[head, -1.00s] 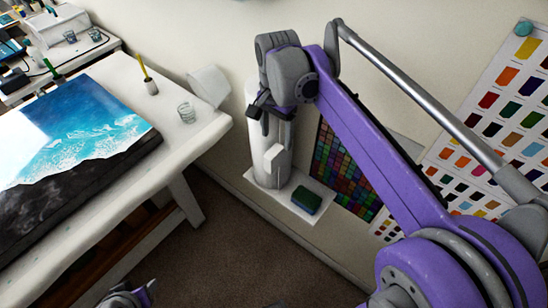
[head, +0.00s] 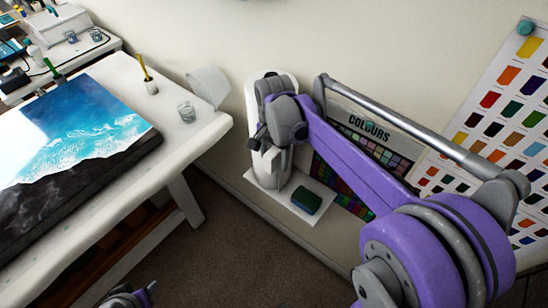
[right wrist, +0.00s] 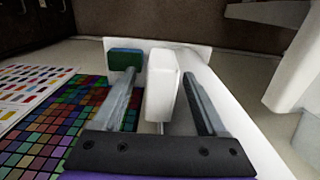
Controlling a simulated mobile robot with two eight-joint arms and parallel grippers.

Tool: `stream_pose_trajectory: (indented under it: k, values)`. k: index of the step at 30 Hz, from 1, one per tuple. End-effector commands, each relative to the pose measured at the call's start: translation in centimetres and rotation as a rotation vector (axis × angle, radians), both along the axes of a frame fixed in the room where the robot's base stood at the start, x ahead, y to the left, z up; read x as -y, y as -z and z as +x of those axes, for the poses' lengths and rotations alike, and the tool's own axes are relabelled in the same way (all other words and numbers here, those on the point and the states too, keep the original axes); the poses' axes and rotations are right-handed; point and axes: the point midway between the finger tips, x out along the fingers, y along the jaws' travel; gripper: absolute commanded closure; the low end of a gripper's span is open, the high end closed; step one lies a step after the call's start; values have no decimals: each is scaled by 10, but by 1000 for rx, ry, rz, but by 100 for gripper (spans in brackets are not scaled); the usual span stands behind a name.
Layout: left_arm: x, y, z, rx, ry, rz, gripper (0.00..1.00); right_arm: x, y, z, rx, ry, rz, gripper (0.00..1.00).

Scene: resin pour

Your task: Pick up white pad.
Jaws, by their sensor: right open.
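The white pad (right wrist: 162,85) is a pale upright block in front of the white wall unit (head: 293,88). In the right wrist view it stands between the two fingers of my right gripper (right wrist: 165,105), with a visible gap on each side. In the head view the white pad (head: 271,167) shows just below my right gripper (head: 264,141), partly hidden by it. My right gripper is open and empty. Part of my left gripper (head: 128,296) shows at the bottom edge; its fingers are not clear.
A green sponge with a dark blue top (head: 306,200) lies on the unit's white shelf (head: 325,192). A colour chart (head: 352,125) is on the wall to the right. A white table (head: 190,140) with a blue resin panel (head: 85,125) stands left. The floor between is clear.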

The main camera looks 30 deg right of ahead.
Motion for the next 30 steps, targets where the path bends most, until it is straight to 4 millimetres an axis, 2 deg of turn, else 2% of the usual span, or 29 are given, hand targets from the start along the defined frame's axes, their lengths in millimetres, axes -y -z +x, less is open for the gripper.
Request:
stream_pose_trajectory:
  k: [2, 14, 25, 30]
  values:
    - [0, 0, 0, 0, 0, 0, 50, 0, 0, 0, 0, 0, 0, 27]
    - [0, 0, 0, 0, 0, 0, 50, 0, 0, 0, 0, 0, 0, 99]
    - [0, 0, 0, 0, 0, 0, 50, 0, -1, 0, 0, 0, 0, 100]
    - [0, -1, 0, 0, 0, 0, 50, 0, -7, 0, 0, 0, 0, 100]
